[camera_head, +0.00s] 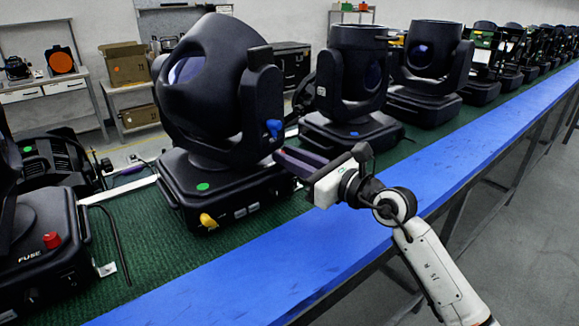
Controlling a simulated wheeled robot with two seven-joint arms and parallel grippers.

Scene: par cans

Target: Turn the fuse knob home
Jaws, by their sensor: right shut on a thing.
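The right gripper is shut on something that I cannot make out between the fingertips. My left gripper is not in view.
A yellow knob (208,220) sticks out from the middle fixture's base. More moving-head fixtures (350,85) line the green mat (165,262) toward the back right. A bare blue strip (300,260) runs along the bench's front edge. A thin dark cable hangs between the left two fixtures.

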